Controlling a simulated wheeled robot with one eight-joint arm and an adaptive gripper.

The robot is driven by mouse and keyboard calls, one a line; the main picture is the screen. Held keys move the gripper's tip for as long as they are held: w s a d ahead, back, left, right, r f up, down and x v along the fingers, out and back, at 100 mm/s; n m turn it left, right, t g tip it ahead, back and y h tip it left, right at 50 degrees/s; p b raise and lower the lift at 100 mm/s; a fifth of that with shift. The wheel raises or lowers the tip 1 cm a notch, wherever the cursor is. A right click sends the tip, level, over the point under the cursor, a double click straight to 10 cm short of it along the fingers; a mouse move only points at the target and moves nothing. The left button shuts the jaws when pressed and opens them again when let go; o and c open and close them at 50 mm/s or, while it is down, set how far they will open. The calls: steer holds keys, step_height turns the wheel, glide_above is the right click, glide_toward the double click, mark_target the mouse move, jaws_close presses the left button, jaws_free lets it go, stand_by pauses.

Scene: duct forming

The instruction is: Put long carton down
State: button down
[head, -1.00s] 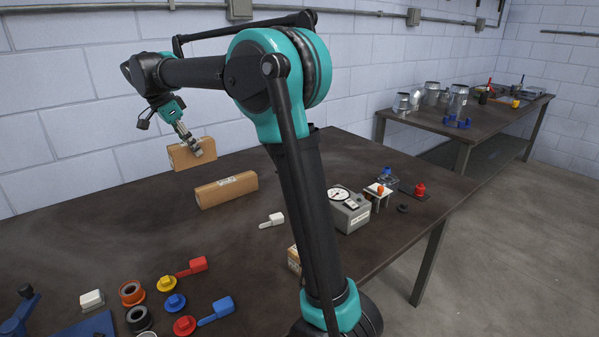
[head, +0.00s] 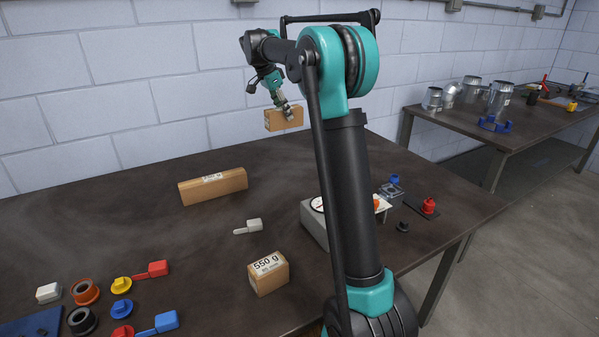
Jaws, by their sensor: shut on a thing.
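My gripper (head: 284,107) is at the far side of the table, shut on a brown carton (head: 277,121). The held carton is raised above the table's back edge, with the wall behind it. My gripper's fingers cover part of its top and front. Another brown carton (head: 205,191), visibly long, with a pale label on top, lies on the table to the left and nearer. The held carton looks shorter than it from here; its full length cannot be told.
The dark table (head: 120,210) has free room around the lying carton. A 550 g box (head: 268,275) stands near the front, beside a white-grey handled piece (head: 250,226). Coloured parts (head: 122,285) fill the front left. A dial instrument (head: 312,220) is partly behind my arm.

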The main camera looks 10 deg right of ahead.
steer(key=shift+w+d, duration=0.2)
steer(key=shift+d, duration=0.3)
steer(key=shift+w+d+f, duration=0.1)
steer(key=shift+d+f, duration=0.15)
step_height(320, 180, down, 20)
steer(key=shift+r, duration=0.25)
steer(key=shift+f, duration=0.15)
steer(key=c, duration=0.9)
jaws_free()
steer(key=shift+o, duration=0.2)
steer(key=v, duration=1.2)
